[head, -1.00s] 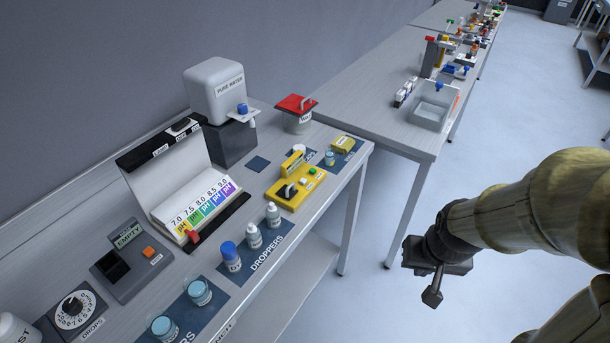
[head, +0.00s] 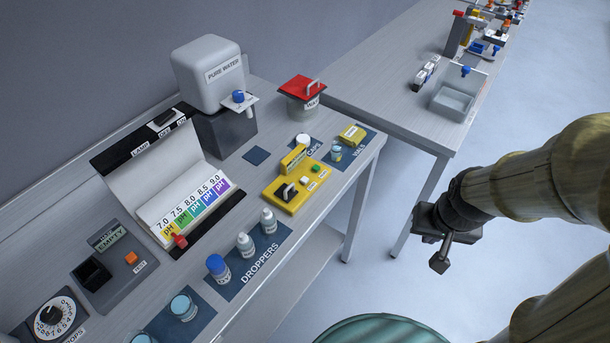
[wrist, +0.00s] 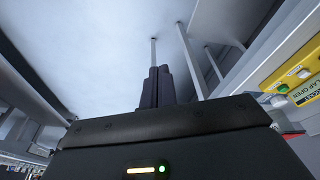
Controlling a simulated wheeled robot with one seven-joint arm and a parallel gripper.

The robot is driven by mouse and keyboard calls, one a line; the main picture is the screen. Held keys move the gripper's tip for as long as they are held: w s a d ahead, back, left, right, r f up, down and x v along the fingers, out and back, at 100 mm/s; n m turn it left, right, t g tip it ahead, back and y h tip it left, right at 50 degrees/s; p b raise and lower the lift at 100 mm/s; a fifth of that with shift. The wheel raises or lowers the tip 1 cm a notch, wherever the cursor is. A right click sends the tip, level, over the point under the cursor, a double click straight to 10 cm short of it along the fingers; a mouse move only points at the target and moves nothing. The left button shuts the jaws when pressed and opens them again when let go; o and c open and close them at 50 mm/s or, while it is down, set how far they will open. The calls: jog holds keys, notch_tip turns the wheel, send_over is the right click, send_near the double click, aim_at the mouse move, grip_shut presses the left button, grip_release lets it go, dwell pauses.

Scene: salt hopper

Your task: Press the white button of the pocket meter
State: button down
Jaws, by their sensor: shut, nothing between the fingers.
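The yellow meter (head: 280,194) lies on the bench near its front edge, with a black switch, a green button (head: 315,169) and small white labels. My gripper (head: 440,262) is shut and empty, off the bench's front edge to the right of the meter. Its closed fingers (wrist: 158,87) point over the floor.
Droppers (head: 245,243) stand left of the meter. A red-lidded jar (head: 302,103), a small yellow box (head: 352,134) and a vial (head: 336,152) are behind it. A pure water tank (head: 207,75) stands at the back. A round teal surface (head: 380,330) shows at the bottom edge.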

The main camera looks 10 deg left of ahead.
notch_tip(320, 180, up, 7)
jog(key=m+t+y+p, duration=0.3)
jog(key=m+y+p, duration=0.4)
jog(key=m+p, duration=1.2)
send_over(305, 180)
jog(key=p, duration=0.2)
jog(key=shift+s+d+n, duration=0.15)
jog(key=shift+d+n, duration=0.2)
jog(key=shift+n, duration=0.55)
jog(key=shift+f+b, duration=0.2)
jog(key=shift+b, duration=0.15)
notch_tip(305, 180, down, 9)
jog(key=b, duration=0.6)
jog(key=shift+r+b, duration=0.2)
jog(key=shift+b, duration=0.15)
jog(key=shift+f+b, duration=0.3)
jog(key=shift+f, duration=0.05)
